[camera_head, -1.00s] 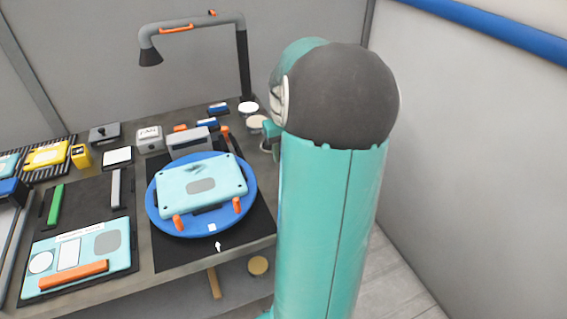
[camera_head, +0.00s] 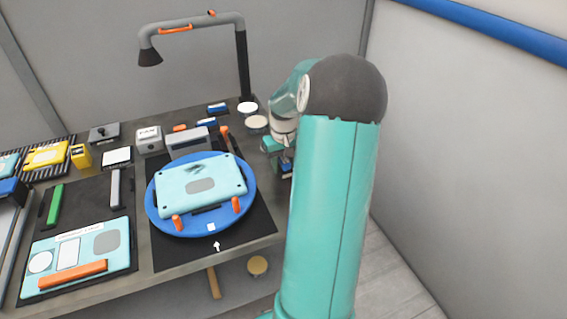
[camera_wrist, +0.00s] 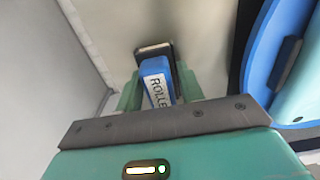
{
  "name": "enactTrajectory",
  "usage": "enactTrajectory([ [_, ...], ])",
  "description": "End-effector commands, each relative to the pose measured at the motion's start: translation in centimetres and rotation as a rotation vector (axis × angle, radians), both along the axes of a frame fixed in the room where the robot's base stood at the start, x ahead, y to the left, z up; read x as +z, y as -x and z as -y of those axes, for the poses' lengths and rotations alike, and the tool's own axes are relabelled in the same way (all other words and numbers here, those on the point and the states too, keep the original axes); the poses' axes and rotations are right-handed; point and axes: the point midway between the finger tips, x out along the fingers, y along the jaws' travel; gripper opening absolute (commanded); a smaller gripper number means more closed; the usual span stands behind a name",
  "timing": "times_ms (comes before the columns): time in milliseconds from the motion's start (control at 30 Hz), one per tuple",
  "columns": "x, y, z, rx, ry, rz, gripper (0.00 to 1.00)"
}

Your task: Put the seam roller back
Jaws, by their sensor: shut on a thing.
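My gripper (camera_head: 277,152) is low at the right edge of the workbench, partly hidden behind my arm. In the wrist view its two green fingers (camera_wrist: 158,84) are on either side of a blue piece with a white label reading "ROLLE", its end cut off from view. I take this for the seam roller (camera_wrist: 155,78), held between the fingers. A bit of blue (camera_head: 287,167) shows under the gripper in the head view.
A blue round turntable (camera_head: 160,222) carries a teal case (camera_head: 190,190) left of the gripper. Two pale round discs (camera_head: 256,122) sit behind it. A lamp arm (camera_head: 243,65) rises at the back. Small labelled boxes line the rear; a grey wall is on the right.

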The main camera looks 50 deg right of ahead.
Motion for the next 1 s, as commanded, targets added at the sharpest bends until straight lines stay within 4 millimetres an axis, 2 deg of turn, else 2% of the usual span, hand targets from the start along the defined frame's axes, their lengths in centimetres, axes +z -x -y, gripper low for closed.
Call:
enactTrajectory([
  [167, -0.5, 0.0, 0.0, 0.000, 0.000, 0.000, 0.20],
  [333, -1.1, 0.1, -0.1, 0.000, -0.002, -0.002, 0.09],
  [400, -1.3, 0.1, -0.1, 0.000, -0.003, -0.004, 0.01],
  [467, -1.3, 0.1, -0.1, 0.000, -0.005, -0.004, 0.01],
  [500, -1.4, 0.2, -0.2, 0.000, -0.007, -0.005, 0.44],
  [600, -1.4, 0.2, -0.1, 0.000, -0.005, -0.005, 0.60],
  [1000, -1.2, 0.2, 0.1, -0.002, -0.002, -0.003, 0.60],
])
